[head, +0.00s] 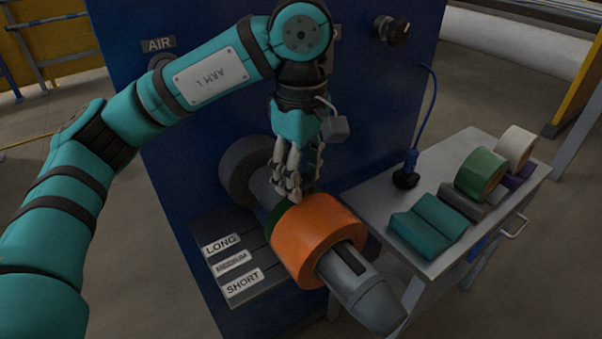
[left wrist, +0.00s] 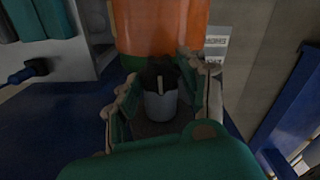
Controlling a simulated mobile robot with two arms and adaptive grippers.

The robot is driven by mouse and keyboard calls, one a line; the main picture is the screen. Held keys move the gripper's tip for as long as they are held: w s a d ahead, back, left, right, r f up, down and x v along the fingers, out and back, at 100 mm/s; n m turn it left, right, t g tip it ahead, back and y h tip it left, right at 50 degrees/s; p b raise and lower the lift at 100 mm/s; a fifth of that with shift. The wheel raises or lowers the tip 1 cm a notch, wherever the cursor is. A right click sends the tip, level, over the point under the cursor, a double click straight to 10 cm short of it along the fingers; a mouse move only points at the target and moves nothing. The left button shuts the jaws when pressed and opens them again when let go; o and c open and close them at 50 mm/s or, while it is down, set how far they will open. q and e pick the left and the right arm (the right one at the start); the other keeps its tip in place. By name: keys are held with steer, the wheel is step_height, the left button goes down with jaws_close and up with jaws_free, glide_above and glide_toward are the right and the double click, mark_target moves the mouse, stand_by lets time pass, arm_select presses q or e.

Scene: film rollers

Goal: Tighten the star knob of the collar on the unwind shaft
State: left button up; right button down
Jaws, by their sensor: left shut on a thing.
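The unwind shaft (head: 372,290) sticks out of the blue machine toward the front right. An orange roll (head: 305,243) sits around it, with a green edge (head: 279,215) behind the roll. My left gripper (head: 295,188) points down at the shaft just behind the orange roll. In the left wrist view its fingers stand on both sides of a dark knob (left wrist: 159,74) with a pale mark, and the gripper is shut on it. A grey round part (left wrist: 160,105) shows below the knob. The collar is mostly hidden by fingers and roll. My right gripper is not in view.
A grey cart (head: 440,255) at the right carries teal blocks (head: 428,226), a green roll (head: 480,173), a cream roll (head: 515,148) and a black-based tool (head: 407,176) on a blue hose. A rack labelled LONG, MEDIUM and SHORT (head: 240,270) is left of the shaft.

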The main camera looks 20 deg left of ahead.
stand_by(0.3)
arm_select(q)
steer(key=o, duration=1.2)
steer(key=shift+c, duration=0.2)
step_height(320, 180, up, 12)
